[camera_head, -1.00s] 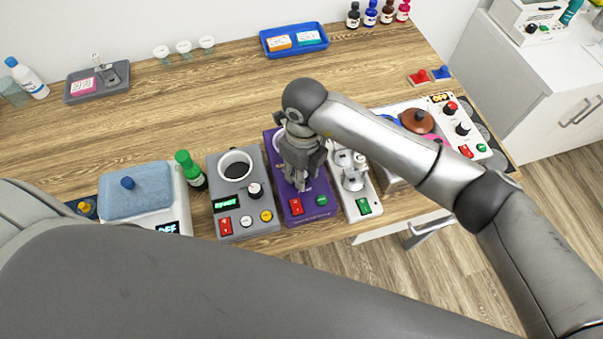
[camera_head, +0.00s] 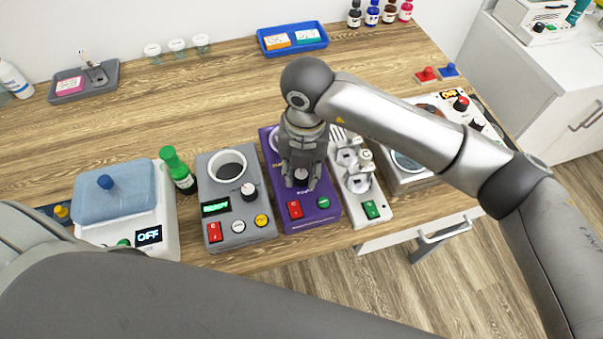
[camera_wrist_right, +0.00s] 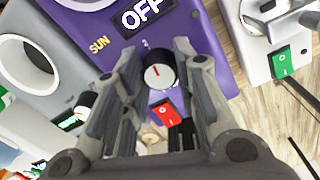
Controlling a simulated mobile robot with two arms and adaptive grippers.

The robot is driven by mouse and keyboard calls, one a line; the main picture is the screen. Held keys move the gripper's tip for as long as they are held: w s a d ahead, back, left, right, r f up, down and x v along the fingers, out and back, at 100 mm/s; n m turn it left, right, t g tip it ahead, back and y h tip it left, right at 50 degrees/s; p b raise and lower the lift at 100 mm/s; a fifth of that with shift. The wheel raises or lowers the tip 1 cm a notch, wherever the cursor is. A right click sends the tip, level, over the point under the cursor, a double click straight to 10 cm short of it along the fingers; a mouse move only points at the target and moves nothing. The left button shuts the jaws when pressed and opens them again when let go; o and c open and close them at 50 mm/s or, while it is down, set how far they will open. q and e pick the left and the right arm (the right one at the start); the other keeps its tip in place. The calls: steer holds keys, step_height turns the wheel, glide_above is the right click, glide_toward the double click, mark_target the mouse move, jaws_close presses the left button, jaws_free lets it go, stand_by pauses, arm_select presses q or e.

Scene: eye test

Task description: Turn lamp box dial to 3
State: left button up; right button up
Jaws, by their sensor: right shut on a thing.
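The purple lamp box (camera_head: 318,218) stands near the table's front edge between two other devices. In the right wrist view its display (camera_wrist_right: 146,12) reads OFF, beside the word SUN. A red switch (camera_head: 295,209) and a green button (camera_head: 323,202) sit below the dial. My left gripper is out of view.
A grey device (camera_head: 235,230) with a round well stands close on the left. A white device (camera_head: 377,210) with metal parts and a green switch stands close on the right. The table behind is mostly clear.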

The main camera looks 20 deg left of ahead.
steer(key=m+b, duration=0.4)
steer(key=m, duration=0.2)
steer(key=shift+f+m, duration=0.15)
steer(key=shift+m, duration=0.15)
steer(key=m+b, duration=0.2)
steer(key=m, duration=0.1)
steer(key=shift+m+b, duration=0.7)
steer(key=shift+m, duration=0.2)
steer(key=o, duration=1)
steer(key=shift+o, duration=0.2)
